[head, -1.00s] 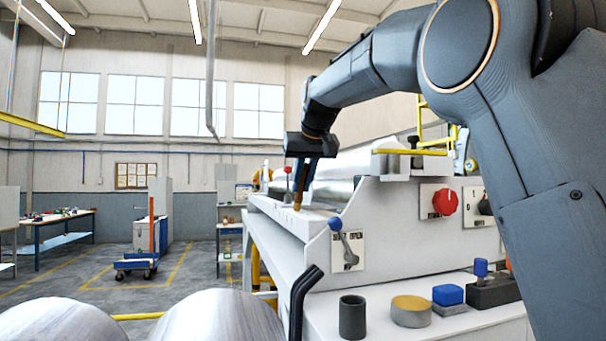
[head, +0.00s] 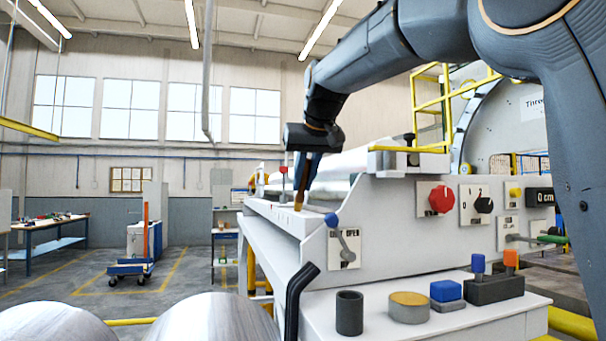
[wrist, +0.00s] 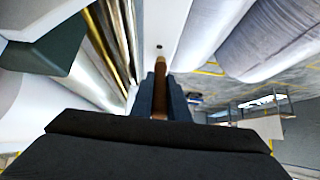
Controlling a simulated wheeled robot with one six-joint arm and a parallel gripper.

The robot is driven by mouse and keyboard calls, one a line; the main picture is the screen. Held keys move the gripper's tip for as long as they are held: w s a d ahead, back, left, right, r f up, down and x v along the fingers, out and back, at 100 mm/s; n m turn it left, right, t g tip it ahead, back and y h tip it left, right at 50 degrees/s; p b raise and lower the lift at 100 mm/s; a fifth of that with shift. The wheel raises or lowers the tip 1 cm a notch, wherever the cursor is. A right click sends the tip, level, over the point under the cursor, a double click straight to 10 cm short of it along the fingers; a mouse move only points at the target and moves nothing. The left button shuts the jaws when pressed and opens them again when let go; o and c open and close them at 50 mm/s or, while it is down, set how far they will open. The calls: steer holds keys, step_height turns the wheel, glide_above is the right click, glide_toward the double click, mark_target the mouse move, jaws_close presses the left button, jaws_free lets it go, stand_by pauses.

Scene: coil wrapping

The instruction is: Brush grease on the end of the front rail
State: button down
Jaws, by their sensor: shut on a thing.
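My gripper (head: 307,170) is shut on a brush (head: 299,197) with a brown handle and points it down over the machine's front. The brush also shows in the wrist view (wrist: 160,72), between the two dark fingers (wrist: 161,95). The front rail (head: 272,211) is a long white beam along the machine's front side. The brush tip is at or just above the rail's top, near its near end; I cannot tell whether it touches. A round tin with a tan top (head: 408,306) stands on the white shelf.
A dark cup (head: 350,313), a blue block (head: 446,291) and a dark holder (head: 494,289) share the shelf. Metal coils (head: 215,322) lie at the lower left. A black bent bar (head: 297,298) rises before the shelf.

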steer(key=shift+s+d+b, duration=0.2)
steer(key=shift+s+b, duration=0.1)
steer(key=shift+s, duration=0.8)
steer(key=shift+s+d+b, duration=0.25)
steer(key=shift+s+b, duration=0.05)
steer(key=shift+s, duration=0.75)
steer(key=shift+s+d+b, duration=0.2)
steer(key=shift+s+b, duration=0.1)
steer(key=shift+s, duration=0.8)
steer(key=shift+w, duration=0.1)
